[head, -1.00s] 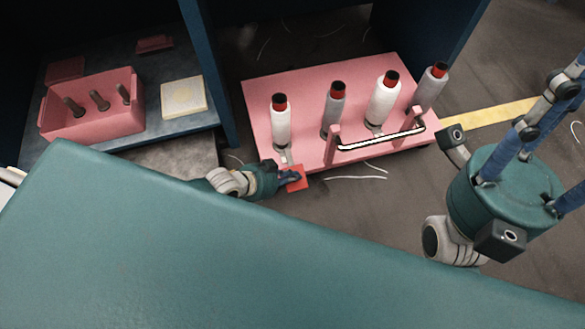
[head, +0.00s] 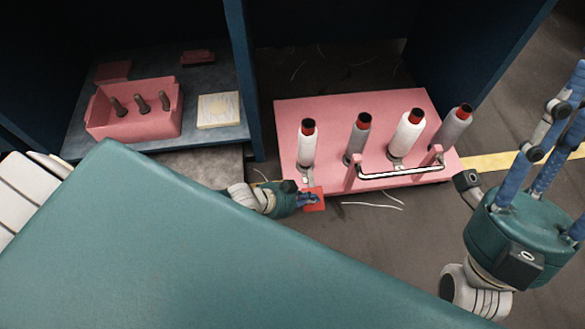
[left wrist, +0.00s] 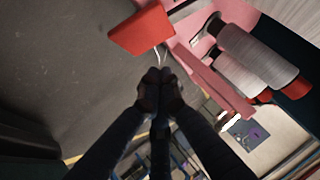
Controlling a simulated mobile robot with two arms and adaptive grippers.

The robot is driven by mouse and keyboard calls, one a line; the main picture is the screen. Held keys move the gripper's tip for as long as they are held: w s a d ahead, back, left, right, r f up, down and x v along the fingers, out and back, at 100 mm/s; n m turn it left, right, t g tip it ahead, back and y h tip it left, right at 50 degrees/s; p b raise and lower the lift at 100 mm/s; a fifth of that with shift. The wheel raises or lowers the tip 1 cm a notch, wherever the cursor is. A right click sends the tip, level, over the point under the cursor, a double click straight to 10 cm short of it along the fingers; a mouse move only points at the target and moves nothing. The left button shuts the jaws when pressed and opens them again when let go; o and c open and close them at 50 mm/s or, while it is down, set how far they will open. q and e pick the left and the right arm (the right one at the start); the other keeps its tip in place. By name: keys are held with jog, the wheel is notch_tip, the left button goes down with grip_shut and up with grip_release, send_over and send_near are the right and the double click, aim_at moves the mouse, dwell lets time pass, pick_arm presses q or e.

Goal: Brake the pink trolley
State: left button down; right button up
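The pink trolley (head: 325,115) stands on the floor under the dark blue frame and carries several bobbins with red and black tops. A red pedal (head: 314,190) sticks out at its front left corner; it also shows at the top of the left wrist view (left wrist: 142,28), with a thin metal rod beside it. My left gripper (head: 309,199) is at the pedal and overlaps it in the head view. In the left wrist view its fingertips (left wrist: 160,76) are together, just short of the pedal; contact is unclear.
A white-and-black handle bar (head: 400,173) spans two pink posts on the trolley's front edge. A pink box with pegs (head: 150,125) and a pale square block (head: 218,110) sit on a shelf at left. Floor right of the trolley is open, with a yellow line (head: 490,162).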

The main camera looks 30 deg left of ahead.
pick_arm(q)
jog(key=p+v, duration=0.4)
jog(key=v, duration=0.4)
jog(key=shift+s+r, duration=0.2)
jog(key=shift+s, duration=0.15)
pick_arm(e)
jog(key=w+f+g+h, duration=0.2)
jog(key=w+f+g, duration=0.3)
jog(key=f, duration=0.4)
jog(key=w+a+f+g+h, duration=0.1)
jog(key=w+f+g, duration=0.5)
jog(key=w+f, duration=0.2)
jog(key=shift+a+f+h, duration=0.15)
jog(key=shift+f+h, duration=0.25)
jog(key=shift+f, duration=0.3)
